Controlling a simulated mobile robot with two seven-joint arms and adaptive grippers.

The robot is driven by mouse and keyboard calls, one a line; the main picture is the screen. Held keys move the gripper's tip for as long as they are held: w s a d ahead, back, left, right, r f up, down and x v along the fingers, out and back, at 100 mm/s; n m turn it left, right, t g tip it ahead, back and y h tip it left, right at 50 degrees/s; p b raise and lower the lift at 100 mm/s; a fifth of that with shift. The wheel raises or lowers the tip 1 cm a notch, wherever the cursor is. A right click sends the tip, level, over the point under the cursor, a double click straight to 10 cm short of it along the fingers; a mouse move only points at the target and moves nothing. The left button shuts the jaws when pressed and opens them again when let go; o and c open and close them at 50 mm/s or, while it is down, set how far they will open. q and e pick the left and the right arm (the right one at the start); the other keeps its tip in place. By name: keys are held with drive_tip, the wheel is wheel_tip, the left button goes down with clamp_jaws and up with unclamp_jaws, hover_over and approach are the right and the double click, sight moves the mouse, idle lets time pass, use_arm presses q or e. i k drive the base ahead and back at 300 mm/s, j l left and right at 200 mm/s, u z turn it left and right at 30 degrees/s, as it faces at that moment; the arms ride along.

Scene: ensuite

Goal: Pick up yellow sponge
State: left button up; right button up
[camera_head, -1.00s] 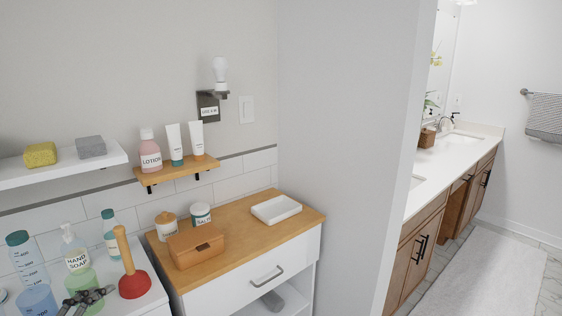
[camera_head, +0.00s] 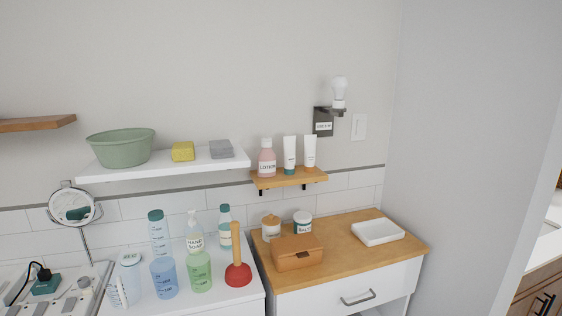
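The yellow sponge (camera_head: 183,151) lies on a white wall shelf (camera_head: 190,168), between a green basin (camera_head: 121,146) on its left and a grey block-shaped sponge (camera_head: 221,149) on its right. The yellow sponge is fully visible, with a little space on both sides. Neither of my grippers shows in the head view at this moment.
Below the shelf, a white counter holds a soap bottle (camera_head: 195,231), cups, bottles and a red plunger (camera_head: 238,272). A round mirror (camera_head: 74,205) stands at left. A small wooden shelf (camera_head: 289,180) with lotion and tubes is to the right.

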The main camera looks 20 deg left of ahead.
sight(181, 151)
drive_tip(key=u, duration=1.3)
